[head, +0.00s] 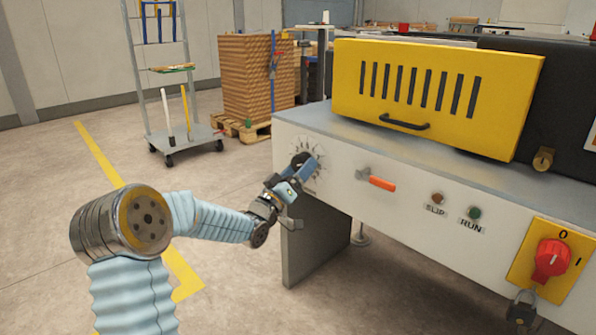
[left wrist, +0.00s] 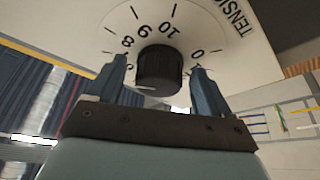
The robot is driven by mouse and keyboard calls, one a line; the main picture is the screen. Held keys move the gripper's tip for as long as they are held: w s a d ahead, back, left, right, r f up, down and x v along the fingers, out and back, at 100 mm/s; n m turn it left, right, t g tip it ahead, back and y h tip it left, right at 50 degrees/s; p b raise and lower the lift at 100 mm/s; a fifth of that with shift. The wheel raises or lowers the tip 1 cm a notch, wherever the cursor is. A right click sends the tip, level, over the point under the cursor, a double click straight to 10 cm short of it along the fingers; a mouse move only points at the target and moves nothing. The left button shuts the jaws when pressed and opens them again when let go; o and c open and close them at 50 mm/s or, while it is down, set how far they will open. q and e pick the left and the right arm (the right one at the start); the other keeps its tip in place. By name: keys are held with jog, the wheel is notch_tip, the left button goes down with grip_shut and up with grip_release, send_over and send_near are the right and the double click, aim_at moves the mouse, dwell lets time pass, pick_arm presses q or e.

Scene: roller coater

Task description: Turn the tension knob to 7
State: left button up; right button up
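The tension knob (left wrist: 160,68) is a round black knob on a pale dial plate (left wrist: 225,65) marked TENSION, with 8, 9, 10 and 0 readable in the left wrist view. A short white mark shows at the knob's lower left; the number it faces is hidden. My left gripper (left wrist: 159,85) is open, with one finger on each side of the knob and gaps visible between. In the head view, my left gripper (head: 302,168) is at the dial (head: 318,153) on the machine's left front, covering much of it. My right gripper is not in view.
The machine's front panel (head: 345,155) carries an orange-handled lever (head: 381,183), SLIP and RUN lamps, and a red rotary switch (head: 551,259) with a padlock (head: 522,308). A yellow guard (head: 435,90) sits above.

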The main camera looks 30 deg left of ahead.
pick_arm(q)
jog(key=v, duration=1.4)
jog(key=shift+w+a, duration=0.1)
